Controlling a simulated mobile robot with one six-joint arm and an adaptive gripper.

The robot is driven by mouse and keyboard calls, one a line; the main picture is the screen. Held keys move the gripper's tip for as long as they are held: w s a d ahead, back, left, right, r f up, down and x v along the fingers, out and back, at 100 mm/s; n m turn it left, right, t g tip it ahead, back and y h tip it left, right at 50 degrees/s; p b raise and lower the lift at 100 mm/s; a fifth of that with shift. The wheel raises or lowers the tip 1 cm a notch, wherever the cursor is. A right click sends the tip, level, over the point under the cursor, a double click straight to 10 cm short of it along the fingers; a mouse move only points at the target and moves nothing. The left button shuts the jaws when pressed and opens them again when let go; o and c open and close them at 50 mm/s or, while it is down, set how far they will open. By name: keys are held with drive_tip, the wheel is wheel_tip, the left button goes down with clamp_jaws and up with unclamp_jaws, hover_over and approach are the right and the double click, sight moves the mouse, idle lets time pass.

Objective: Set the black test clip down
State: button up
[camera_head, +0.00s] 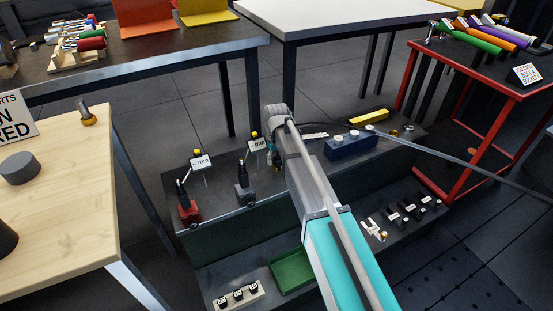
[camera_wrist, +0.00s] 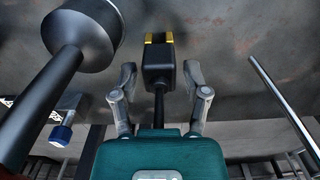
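The black test clip (camera_wrist: 160,65) shows in the middle of the wrist view, with yellow jaws at its far end and a thin black stem running back toward my palm. My gripper (camera_wrist: 160,75) has one grey finger on each side of its body and looks closed on it, though the contact faces are hard to make out. In the head view my gripper (camera_head: 276,157) is low over the dark bench, at its middle. My own arm hides most of the clip there.
On the dark bench (camera_head: 225,205), a red-based stand (camera_head: 189,208) and a grey-based stand (camera_head: 243,195) are left of my gripper. A blue block (camera_head: 352,147) and yellow bar (camera_head: 370,117) are right. A green tray (camera_head: 292,272) lies on the lower step. A cable crosses right.

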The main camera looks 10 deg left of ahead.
drive_tip(key=shift+r, duration=0.1)
idle(0.4)
wheel_tip(320, 180, up, 12)
drive_tip(key=p, duration=1.2)
idle(0.9)
drive_tip(key=s+d+m, duration=0.3)
drive_tip(key=s+d, duration=0.7)
drive_tip(key=d, duration=0.3)
drive_tip(key=s+d+m, duration=0.3)
drive_tip(key=s+d, duration=0.7)
drive_tip(key=d, duration=0.4)
drive_tip(key=shift+s+d+m, duration=0.15)
drive_tip(key=shift+d+m, duration=0.15)
drive_tip(key=shift+m, duration=0.1)
